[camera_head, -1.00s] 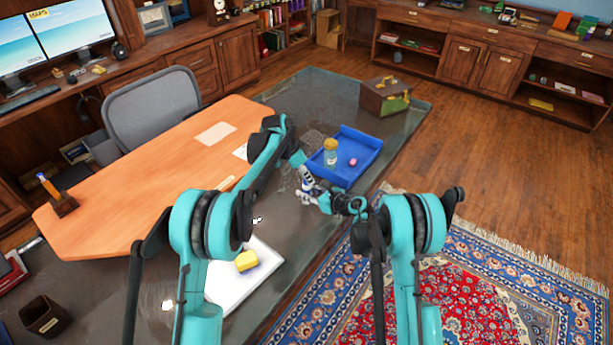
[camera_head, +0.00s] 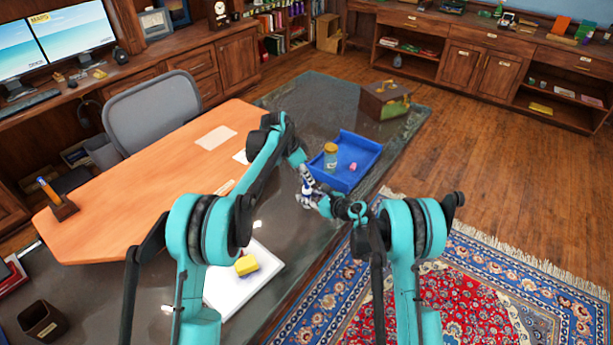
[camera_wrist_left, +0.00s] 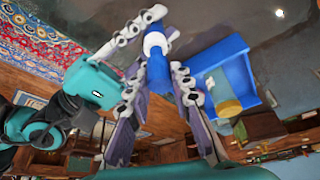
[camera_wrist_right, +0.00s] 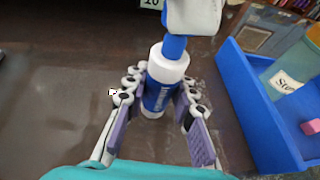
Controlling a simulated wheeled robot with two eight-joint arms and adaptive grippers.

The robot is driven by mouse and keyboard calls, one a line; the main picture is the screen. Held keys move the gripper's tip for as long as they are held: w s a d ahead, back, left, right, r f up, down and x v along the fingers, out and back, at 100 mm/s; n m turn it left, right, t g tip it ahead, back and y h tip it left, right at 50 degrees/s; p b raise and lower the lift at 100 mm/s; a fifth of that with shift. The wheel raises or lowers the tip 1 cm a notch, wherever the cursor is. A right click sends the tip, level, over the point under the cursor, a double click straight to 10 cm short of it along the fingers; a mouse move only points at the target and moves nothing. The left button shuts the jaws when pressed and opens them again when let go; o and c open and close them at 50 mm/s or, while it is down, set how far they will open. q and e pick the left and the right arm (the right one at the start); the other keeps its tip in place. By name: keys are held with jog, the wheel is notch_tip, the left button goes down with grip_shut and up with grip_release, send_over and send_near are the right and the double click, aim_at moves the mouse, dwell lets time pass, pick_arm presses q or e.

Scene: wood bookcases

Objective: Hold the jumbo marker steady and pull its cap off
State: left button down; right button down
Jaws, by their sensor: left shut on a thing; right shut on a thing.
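The jumbo marker (camera_wrist_right: 157,92) is upright between my two grippers, with a blue labelled body, a white collar and a narrower blue cap (camera_wrist_right: 175,46) on top. My right gripper (camera_wrist_right: 158,98) is shut on the body below the collar. My left gripper (camera_wrist_left: 157,80) is shut on the blue cap, which also shows in the left wrist view (camera_wrist_left: 158,70). Cap and collar look touching; I see no clear gap. In the head view the marker is small, mostly hidden by my left gripper (camera_head: 305,178) and right gripper (camera_head: 314,198).
A blue tray (camera_head: 370,150) with a jar (camera_head: 330,157) and a pink eraser (camera_head: 353,167) stands just beyond my grippers. A wooden box (camera_head: 384,100) is at the desk's far end. A yellow sponge (camera_head: 246,265) lies on a white board (camera_head: 225,297). Dark desktop around the marker is clear.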

pick_arm(q)
jog(key=shift+r, duration=2)
pick_arm(e)
jog(key=c, duration=1.2)
grip_release()
